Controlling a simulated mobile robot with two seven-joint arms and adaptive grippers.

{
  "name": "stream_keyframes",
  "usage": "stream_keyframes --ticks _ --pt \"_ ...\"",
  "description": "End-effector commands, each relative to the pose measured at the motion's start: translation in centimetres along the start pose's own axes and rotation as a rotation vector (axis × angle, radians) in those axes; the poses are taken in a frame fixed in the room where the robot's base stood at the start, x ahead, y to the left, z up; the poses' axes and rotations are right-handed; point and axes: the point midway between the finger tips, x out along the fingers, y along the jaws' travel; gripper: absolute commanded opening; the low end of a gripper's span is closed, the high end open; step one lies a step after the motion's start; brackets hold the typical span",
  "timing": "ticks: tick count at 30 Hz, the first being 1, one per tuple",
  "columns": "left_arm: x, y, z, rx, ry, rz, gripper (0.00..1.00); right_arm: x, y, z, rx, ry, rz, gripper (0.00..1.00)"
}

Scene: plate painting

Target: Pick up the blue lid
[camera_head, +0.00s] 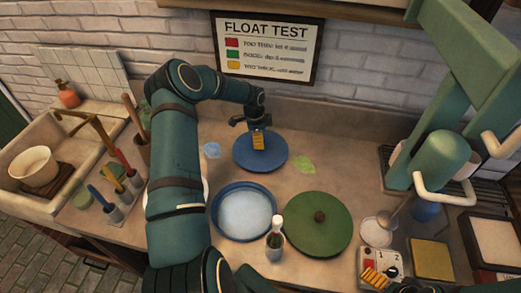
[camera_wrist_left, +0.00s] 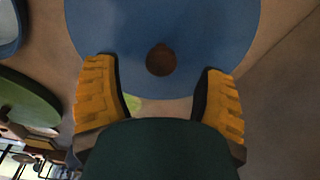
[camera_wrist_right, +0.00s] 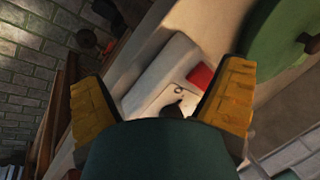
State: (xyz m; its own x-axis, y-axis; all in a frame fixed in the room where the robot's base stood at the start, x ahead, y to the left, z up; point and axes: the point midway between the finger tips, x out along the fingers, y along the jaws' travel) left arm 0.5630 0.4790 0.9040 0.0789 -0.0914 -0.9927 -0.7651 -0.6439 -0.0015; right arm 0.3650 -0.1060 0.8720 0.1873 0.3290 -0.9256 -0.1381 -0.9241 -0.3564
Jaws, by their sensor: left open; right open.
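The round blue lid (camera_head: 270,161) lies on the counter near the wall in the head view. It fills the top of the left wrist view (camera_wrist_left: 205,30), with its brown knob (camera_wrist_left: 160,60) between the fingertips. My left gripper (camera_head: 258,141) is over the lid, open and empty, its yellow fingers (camera_wrist_left: 158,72) on either side of the knob. I cannot tell the height of the fingertips above the lid. My right gripper (camera_head: 375,278) is open at the lower right of the head view; its fingers also show in the right wrist view (camera_wrist_right: 163,78), apart from the lid.
A blue-rimmed pan (camera_head: 243,237) and a green lid (camera_head: 325,240) lie in front of the blue lid. A small bottle (camera_head: 275,240) stands between them. Brush holders and a sink (camera_head: 15,195) are at left. A float test sign (camera_head: 268,48) hangs on the wall.

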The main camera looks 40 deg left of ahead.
Motion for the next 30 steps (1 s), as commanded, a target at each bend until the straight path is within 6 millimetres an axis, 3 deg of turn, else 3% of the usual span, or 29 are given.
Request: stream_keyframes --ticks 6,16,22,30 --pt "2.9 0.0 0.0 -0.001 0.000 0.002 0.70 -0.1 -0.1 0.0 0.000 0.000 -0.001 0.93" --pt "3.4 -0.1 0.0 0.000 0.000 0.000 0.68 -0.2 -0.1 0.0 0.000 0.000 -0.001 0.93" --pt "3.3 -0.1 0.0 0.000 0.000 0.001 0.00 -0.2 -0.1 0.0 0.000 0.000 -0.001 0.93" --pt "3.2 -0.1 0.0 0.000 0.000 -0.001 0.00 -0.2 -0.1 0.0 0.000 0.000 0.000 0.93"
